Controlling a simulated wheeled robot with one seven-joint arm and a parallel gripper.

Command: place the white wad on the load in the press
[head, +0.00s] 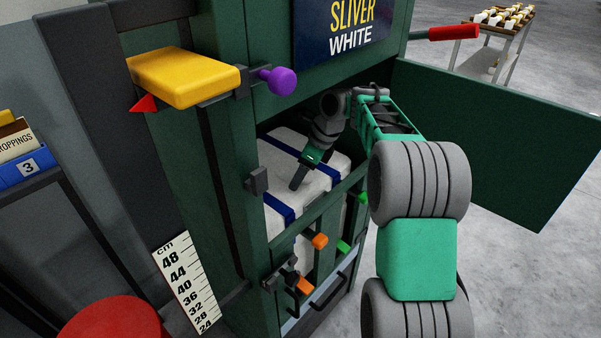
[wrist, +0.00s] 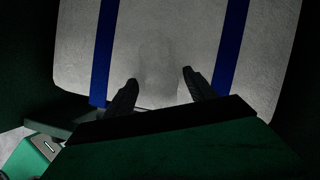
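The press (head: 236,140) is a green cabinet with its door swung open to the right. Inside lies the load (head: 328,172), a white block with blue straps; in the wrist view the load (wrist: 75,60) fills most of the picture. My gripper (head: 298,183) reaches through the opening, pointing down over the load's top. In the wrist view my gripper (wrist: 160,80) has its two dark fingers apart. A faint rounded pale shape (wrist: 158,62) shows between and beyond the fingertips; it may be the white wad on the load, but white on white makes this unclear.
The open door (head: 495,145) stands right of my arm. A yellow block (head: 183,77) and purple knob (head: 278,81) stick out at upper left. Orange-tipped latches (head: 304,286) sit on the lower front. A red round top (head: 112,320) stands lower left; a trolley (head: 490,50) stands behind.

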